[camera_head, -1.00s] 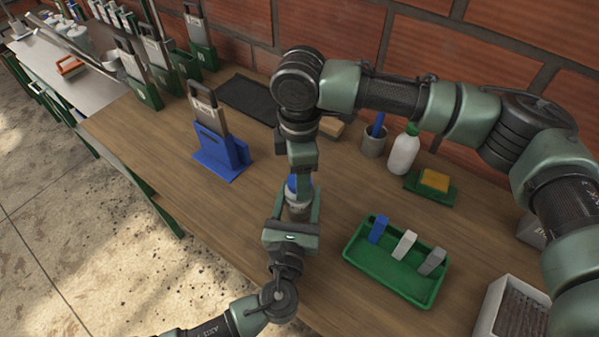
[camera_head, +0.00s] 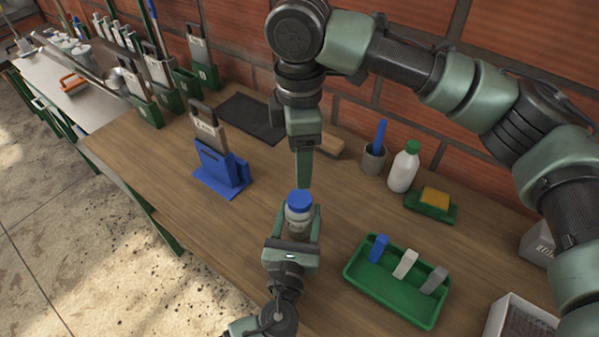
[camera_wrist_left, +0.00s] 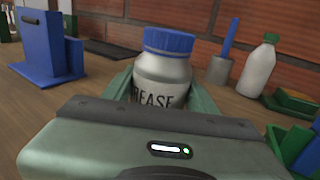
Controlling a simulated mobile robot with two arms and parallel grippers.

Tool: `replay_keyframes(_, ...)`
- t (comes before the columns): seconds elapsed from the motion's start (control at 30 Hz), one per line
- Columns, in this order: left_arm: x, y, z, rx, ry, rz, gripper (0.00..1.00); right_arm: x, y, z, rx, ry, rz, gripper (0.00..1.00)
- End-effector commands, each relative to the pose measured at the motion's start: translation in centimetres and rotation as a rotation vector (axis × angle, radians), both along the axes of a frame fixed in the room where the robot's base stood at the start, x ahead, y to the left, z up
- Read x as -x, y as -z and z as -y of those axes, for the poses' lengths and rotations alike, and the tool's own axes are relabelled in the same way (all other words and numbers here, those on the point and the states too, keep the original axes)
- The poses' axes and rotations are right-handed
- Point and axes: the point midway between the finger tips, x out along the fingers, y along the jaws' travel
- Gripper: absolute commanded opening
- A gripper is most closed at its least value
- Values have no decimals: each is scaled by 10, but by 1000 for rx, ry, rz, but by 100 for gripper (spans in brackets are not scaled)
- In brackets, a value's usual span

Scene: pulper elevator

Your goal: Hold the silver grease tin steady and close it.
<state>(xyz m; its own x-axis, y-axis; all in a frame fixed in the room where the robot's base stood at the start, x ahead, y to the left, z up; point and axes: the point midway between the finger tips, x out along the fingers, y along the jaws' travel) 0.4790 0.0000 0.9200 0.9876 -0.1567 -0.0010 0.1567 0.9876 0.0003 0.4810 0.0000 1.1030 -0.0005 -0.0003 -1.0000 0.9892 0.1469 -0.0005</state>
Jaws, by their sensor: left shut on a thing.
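The silver grease tin (camera_head: 298,219) stands upright on the wooden bench, with a blue lid (camera_head: 299,200) on its top. In the left wrist view the tin (camera_wrist_left: 162,80) shows part of a dark "GREASE" label, and the blue lid (camera_wrist_left: 170,41) looks level on its mouth. My left gripper (camera_head: 295,228) is shut on the tin's body from the near side, a finger on each side. My right gripper (camera_head: 304,170) points down above and just behind the lid, apart from it. Its fingers overlap in this view, so its opening cannot be told.
A green tray (camera_head: 395,295) with blue, white and grey blocks lies to the right. A white bottle (camera_head: 403,170), grey cup (camera_head: 373,160) and sponge dish (camera_head: 431,208) stand behind. A blue holder (camera_head: 222,170) stands left.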

Motion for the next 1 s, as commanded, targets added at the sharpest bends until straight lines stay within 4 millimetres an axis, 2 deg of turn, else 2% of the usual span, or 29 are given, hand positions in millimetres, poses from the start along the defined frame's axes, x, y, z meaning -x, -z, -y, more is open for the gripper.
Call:
replay_keyframes(0.13,0,0,0,0,0,1,0,0,-11,0,0,-1,0,70)
replay_keyframes(0.43,0,-1,0,0,0,1,0,0,-13,0,0,-1,0,70)
replay_keyframes(0.47,0,-1,0,0,0,1,66,0,-13,0,0,-1,0,70)
replay_keyframes(0.5,0,-1,0,0,0,1,77,0,-13,0,0,-1,0,70)
replay_keyframes(0.53,0,0,0,0,0,1,83,0,-13,0,0,-1,0,70)
replay_keyframes(0.87,1,0,0,0,0,0,83,0,-12,0,0,-1,0,70)
replay_keyframes(1.0,15,2,-2,0,0,-2,83,0,-8,0,0,-1,0,70)
